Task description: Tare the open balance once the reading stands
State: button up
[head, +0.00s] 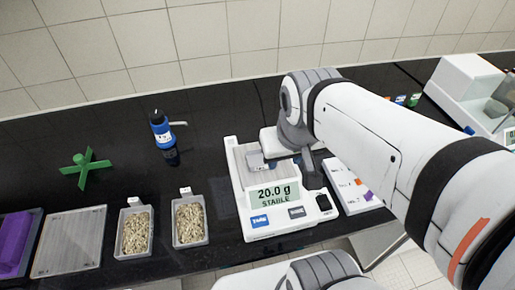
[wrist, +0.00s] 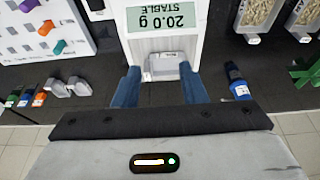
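The open balance (head: 240,205) stands on the black bench in the head view. Its display (head: 273,194) reads 20.0 g with STABLE below, and shows upside down in the wrist view (wrist: 163,18). A blue key (head: 260,221) and a dark key (head: 297,212) lie on its front. A small grey weighing boat (head: 255,161) sits on the pan (head: 238,168). My gripper (wrist: 160,74) is open, its blue fingers apart at the pan with the boat (wrist: 164,66) between their tips. I cannot tell whether they touch it. My arm hides part of the pan in the head view.
A white rack (head: 352,186) with coloured pieces stands right of the balance. Two grain trays (head: 135,232) (head: 190,220) stand left of it. A blue bottle (head: 161,128) and green knob (head: 83,166) are behind them. Another white instrument (head: 462,85) is far right.

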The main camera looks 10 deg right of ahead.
jog(key=shift+c, duration=0.2)
grip_shut()
dwell(1.5)
